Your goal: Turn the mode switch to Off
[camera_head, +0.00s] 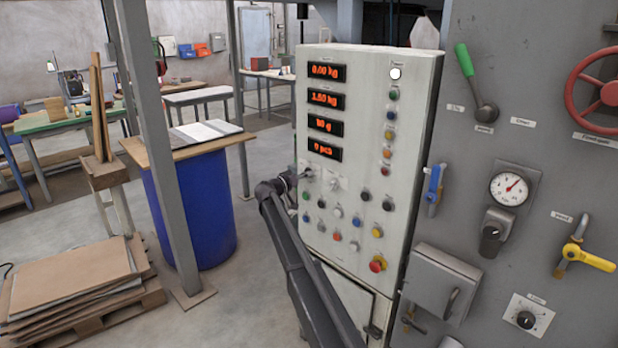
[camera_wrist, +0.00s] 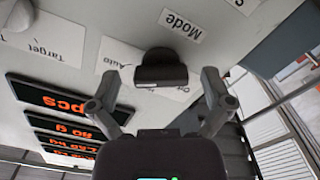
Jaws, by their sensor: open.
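The mode switch (camera_wrist: 160,72) is a dark knob on the light panel, under a "Mode" label (camera_wrist: 181,25) in the upside-down wrist view. An "Auto" label (camera_wrist: 119,54) is on its left; a label on its right is partly hidden. I cannot tell which position the knob points to. My gripper (camera_wrist: 160,80) is open, with one finger on each side of the knob and gaps showing in this view. In the head view my gripper (camera_head: 292,180) is at the panel's left edge, beside the small knob (camera_head: 309,173) below the displays.
The control cabinet (camera_head: 425,90) carries several red number displays (camera_head: 325,100) and rows of buttons and lamps. A "Target" label (camera_wrist: 45,48) is near the knob. A grey post (camera_head: 155,130) and a blue drum (camera_head: 205,205) stand left of my arm, with open floor between.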

